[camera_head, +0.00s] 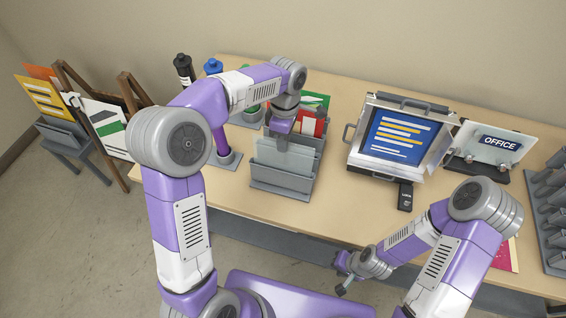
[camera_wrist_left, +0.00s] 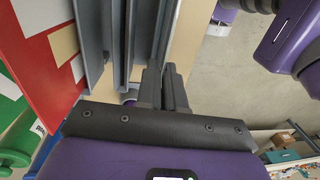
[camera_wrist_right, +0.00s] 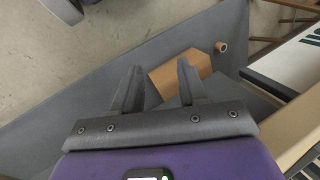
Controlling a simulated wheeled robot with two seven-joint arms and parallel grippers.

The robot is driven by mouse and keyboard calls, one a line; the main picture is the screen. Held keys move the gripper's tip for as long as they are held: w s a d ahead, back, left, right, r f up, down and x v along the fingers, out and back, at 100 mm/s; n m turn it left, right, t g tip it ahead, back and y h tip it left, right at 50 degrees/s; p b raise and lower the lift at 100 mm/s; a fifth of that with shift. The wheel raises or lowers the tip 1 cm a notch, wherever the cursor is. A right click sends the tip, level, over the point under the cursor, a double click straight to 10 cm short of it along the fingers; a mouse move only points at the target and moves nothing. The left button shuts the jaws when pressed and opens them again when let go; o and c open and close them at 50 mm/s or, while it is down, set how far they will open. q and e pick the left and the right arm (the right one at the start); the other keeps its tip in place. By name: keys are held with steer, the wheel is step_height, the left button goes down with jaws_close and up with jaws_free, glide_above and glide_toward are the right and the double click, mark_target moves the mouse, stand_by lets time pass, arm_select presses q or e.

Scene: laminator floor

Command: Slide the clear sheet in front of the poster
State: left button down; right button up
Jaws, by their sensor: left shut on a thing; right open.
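The blue poster (camera_head: 397,136) with white and yellow lines stands inside a silver frame (camera_head: 440,158) at the right of the table. My left gripper (camera_head: 282,127) is over the grey slotted rack (camera_head: 282,182) at the table's middle, pointing down. It is shut on what looks like the clear sheet (camera_head: 284,156), a faint pale panel at the rack's slots. The sheet's lower edge cannot be made out. In the left wrist view the left fingers (camera_wrist_left: 165,88) are close together; the sheet is hardly visible there. My right gripper (camera_head: 345,274) is open and empty, low in front of the table.
A small black device (camera_head: 405,196) lies before the frame. An OFFICE sign (camera_head: 501,142) and a grey rack (camera_head: 553,222) stand to the right. The table between rack and frame is clear. A cardboard box (camera_wrist_right: 180,72) lies below my right gripper.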

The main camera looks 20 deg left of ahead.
step_height(320, 180, up, 8)
steer(key=p, duration=0.7)
steer(key=shift+p, duration=0.3)
